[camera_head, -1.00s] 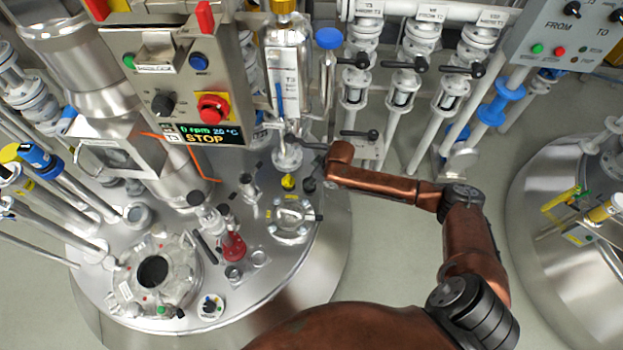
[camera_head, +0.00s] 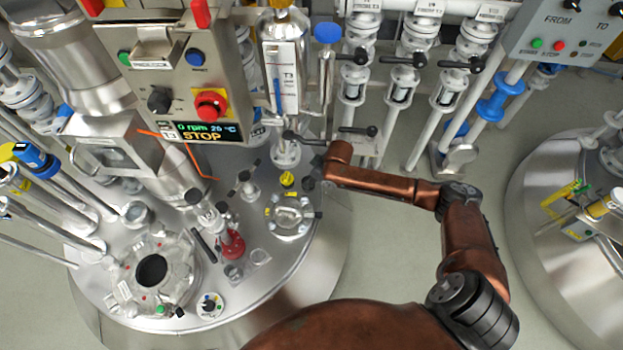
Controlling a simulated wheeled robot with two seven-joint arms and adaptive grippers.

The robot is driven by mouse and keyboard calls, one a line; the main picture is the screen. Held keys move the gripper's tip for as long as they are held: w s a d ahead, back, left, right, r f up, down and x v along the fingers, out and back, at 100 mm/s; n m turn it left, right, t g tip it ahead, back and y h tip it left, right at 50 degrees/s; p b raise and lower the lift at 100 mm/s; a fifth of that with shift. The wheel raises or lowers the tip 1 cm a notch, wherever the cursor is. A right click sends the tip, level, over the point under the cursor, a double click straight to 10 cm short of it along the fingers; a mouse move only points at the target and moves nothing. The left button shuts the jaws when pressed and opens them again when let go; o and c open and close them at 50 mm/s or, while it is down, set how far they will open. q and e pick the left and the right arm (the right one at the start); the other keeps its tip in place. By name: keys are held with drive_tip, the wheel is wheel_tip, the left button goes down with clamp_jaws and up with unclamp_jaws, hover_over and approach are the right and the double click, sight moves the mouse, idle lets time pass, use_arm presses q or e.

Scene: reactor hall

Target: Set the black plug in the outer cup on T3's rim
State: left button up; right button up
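Tank T3's steel lid (camera_head: 130,215) fills the left half of the head view. A yellow plug (camera_head: 288,179) stands at the lid's right side. A small dark shape, possibly the black plug (camera_head: 308,185), is beside it, close to my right gripper (camera_head: 317,177). That gripper is mostly hidden behind its copper wrist, so its fingers cannot be read. My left gripper is out of view.
The control box (camera_head: 185,75) with a STOP display overhangs the lid's back. A clamped glass port (camera_head: 290,218) lies between the yellow plug and the holders. Valve pipes (camera_head: 403,85) stand behind my arm. Another vessel (camera_head: 560,215) is at right; floor is clear between.

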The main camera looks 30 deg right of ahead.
idle(0.3)
drive_tip(key=o, duration=1.2)
drive_tip(key=shift+r, duration=0.1)
